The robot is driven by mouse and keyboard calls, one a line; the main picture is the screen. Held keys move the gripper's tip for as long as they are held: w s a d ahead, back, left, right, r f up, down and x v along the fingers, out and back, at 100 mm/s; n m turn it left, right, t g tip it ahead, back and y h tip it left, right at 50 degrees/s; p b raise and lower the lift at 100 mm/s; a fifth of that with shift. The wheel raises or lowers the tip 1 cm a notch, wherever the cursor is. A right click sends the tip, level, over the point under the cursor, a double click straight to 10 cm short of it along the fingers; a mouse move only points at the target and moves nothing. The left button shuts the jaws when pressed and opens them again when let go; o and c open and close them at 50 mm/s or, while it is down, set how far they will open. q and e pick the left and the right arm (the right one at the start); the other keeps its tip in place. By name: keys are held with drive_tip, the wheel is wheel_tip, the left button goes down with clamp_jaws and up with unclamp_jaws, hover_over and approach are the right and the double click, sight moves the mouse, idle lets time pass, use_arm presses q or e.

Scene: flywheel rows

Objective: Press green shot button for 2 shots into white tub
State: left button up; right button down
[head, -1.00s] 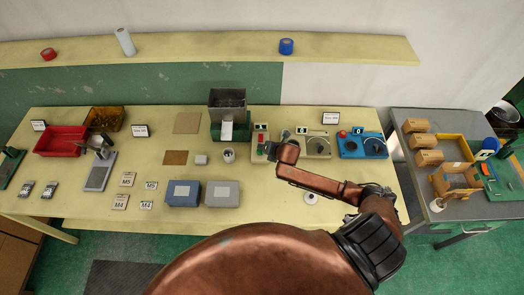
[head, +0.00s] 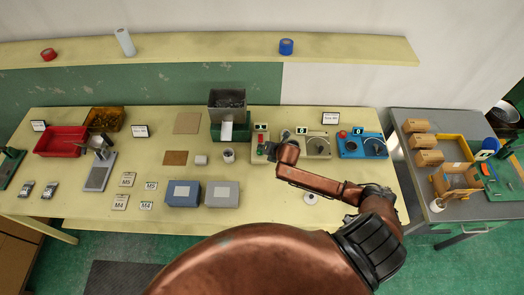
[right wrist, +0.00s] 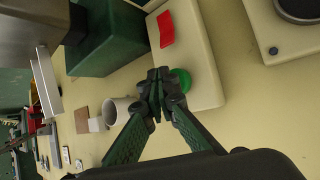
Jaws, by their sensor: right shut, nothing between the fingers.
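The pale button box (head: 257,153) stands right of the green dispenser. In the right wrist view the box (right wrist: 203,62) carries a green button (right wrist: 182,78) and a red patch (right wrist: 166,29). My right gripper (right wrist: 158,84) is shut and empty, its tips at the green button and partly hiding it; I cannot tell whether they touch it. In the head view my right gripper (head: 269,149) is small at the box. The white tub (head: 229,156) stands upright in front of the dispenser; it also shows in the right wrist view (right wrist: 117,110). My left gripper is not in view.
The green dispenser (head: 216,131) holds a grey hopper (head: 227,98) of small parts. Beige (head: 318,146) and blue (head: 351,147) dial devices stand right of the box. Blue (head: 183,194) and grey (head: 221,194) boxes stand at the front.

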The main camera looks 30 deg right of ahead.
drive_tip(key=shift+f, duration=0.1)
drive_tip(key=shift+w+f, duration=0.1)
drive_tip(key=shift+f, duration=0.25)
drive_tip(key=shift+f+b, duration=0.35)
drive_tip(key=shift+f, duration=0.15)
idle(0.9)
drive_tip(key=shift+r, duration=0.1)
drive_tip(key=shift+r+p, duration=0.85)
drive_tip(key=shift+p, duration=0.2)
wheel_tip(320, 180, up, 5)
drive_tip(key=p, duration=0.5)
drive_tip(key=shift+r, duration=0.1)
